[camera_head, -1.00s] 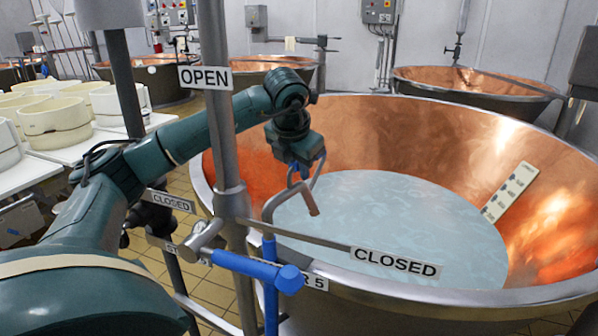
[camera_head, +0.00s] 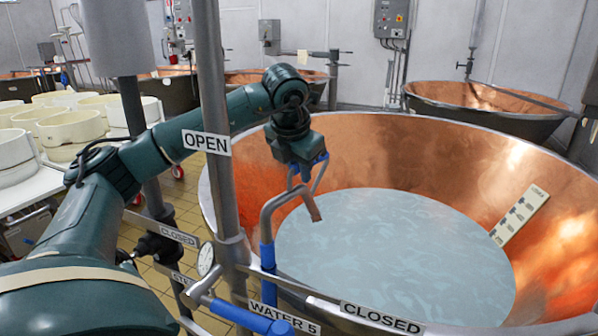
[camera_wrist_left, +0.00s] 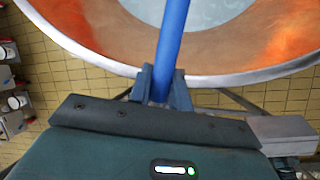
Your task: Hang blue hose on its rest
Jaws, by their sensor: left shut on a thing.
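My left gripper (camera_head: 306,182) is shut on a blue hose (camera_wrist_left: 172,38). In the left wrist view the hose is a straight blue tube between the two fingers (camera_wrist_left: 160,88), running up the picture across the vat rim. I cannot make out the hose's rest. My right gripper is out of view.
The vat holds pale liquid (camera_head: 400,250). A grey upright post (camera_head: 217,130) with an OPEN sign (camera_head: 206,142) stands left of the vat. A lever with a CLOSED sign (camera_head: 380,318) crosses the near rim. White moulds (camera_head: 70,127) stand on a table at left.

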